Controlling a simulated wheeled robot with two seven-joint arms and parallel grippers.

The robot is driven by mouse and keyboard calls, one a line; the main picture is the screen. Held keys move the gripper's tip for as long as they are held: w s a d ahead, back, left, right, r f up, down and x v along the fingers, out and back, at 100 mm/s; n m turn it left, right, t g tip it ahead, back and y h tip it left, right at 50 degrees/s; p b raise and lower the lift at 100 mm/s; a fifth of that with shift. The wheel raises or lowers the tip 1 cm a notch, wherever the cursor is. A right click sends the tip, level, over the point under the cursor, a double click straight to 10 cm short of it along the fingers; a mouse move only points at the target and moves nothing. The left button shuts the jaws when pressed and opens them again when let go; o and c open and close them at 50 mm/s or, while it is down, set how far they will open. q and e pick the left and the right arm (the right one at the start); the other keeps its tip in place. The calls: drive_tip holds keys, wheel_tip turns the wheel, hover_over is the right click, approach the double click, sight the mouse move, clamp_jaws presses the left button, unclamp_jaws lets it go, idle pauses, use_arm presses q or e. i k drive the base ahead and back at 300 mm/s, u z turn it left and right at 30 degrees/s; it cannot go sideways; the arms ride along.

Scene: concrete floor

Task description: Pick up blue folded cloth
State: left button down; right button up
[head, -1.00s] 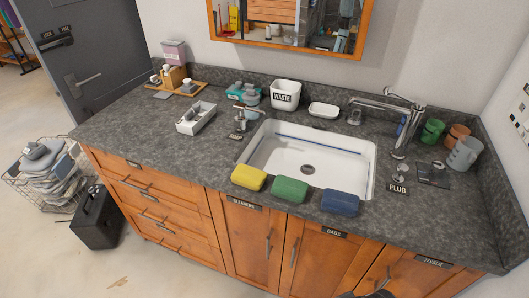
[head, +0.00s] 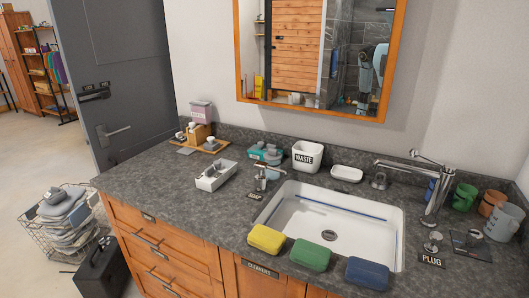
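The blue folded cloth (head: 367,273) lies on the dark stone counter, at the front edge just before the sink's right part. It looks like a thick rounded block. A green folded cloth (head: 310,254) and a yellow one (head: 266,239) lie in a row to its left, with small gaps between them. The white sink (head: 345,231) is behind the row. Neither of my grippers shows in the head view.
The tap (head: 436,190) stands behind the sink at the right, near several mugs (head: 465,197) and the plug (head: 433,242). A soap dispenser (head: 265,178) and a white tray (head: 216,176) stand left of the sink. A wire basket (head: 65,222) and a black case (head: 103,270) are on the floor at left.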

sight(369, 274)
drive_tip(key=u, duration=0.35)
drive_tip(key=k, duration=0.45)
drive_tip(key=u, duration=0.45)
drive_tip(key=i, duration=0.55)
drive_tip(key=z, duration=1.25)
drive_tip(key=i, duration=0.6)
drive_tip(key=z, duration=0.65)
